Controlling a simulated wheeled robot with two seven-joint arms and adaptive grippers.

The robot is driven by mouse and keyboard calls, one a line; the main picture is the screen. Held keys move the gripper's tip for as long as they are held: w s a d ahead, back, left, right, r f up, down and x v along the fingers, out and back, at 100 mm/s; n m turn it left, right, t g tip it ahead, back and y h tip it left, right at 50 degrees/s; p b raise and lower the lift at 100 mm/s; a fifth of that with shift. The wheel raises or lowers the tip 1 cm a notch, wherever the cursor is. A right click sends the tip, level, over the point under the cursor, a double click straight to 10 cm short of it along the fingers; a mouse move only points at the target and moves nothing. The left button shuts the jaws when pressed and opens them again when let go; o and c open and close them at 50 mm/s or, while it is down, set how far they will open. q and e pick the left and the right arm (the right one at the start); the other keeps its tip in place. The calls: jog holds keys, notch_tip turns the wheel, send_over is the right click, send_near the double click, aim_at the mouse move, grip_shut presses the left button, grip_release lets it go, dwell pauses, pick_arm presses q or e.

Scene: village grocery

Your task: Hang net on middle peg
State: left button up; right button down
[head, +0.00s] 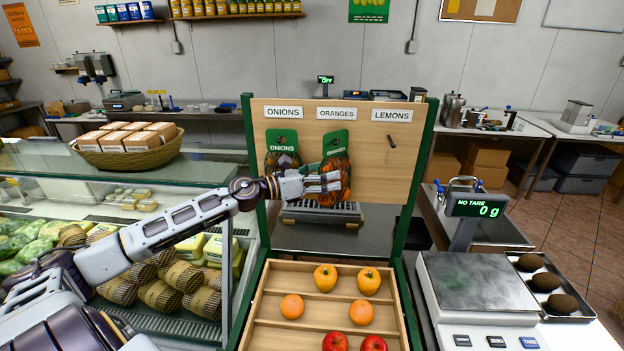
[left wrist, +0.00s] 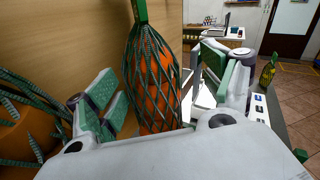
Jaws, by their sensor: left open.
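A net of orange fruit (head: 338,166) with a green header hangs against the peg board (head: 385,180) under the middle label, ORANGES. The peg behind its header is hidden. My left gripper (head: 334,182) is open at this net, in front of its body. In the left wrist view the net (left wrist: 150,75) hangs upright between the spread green-padded fingers of the left gripper (left wrist: 165,95), with a visible gap to the right finger. Another net (head: 281,150) hangs under the ONIONS label. A bare dark peg (head: 391,141) sticks out under LEMONS. My right gripper is out of view.
A wooden tray (head: 245,335) with peppers, oranges and red apples lies below the board. A scale (head: 478,285) stands at the right, reading 0 g. A glass counter (head: 200,170) with vegetables is at the left. A metal surface (head: 310,238) lies behind the tray.

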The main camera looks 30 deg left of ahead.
pick_arm(q)
jog(key=shift+v, duration=1.85)
jog(key=shift+a, duration=0.1)
jog(key=shift+s, duration=0.1)
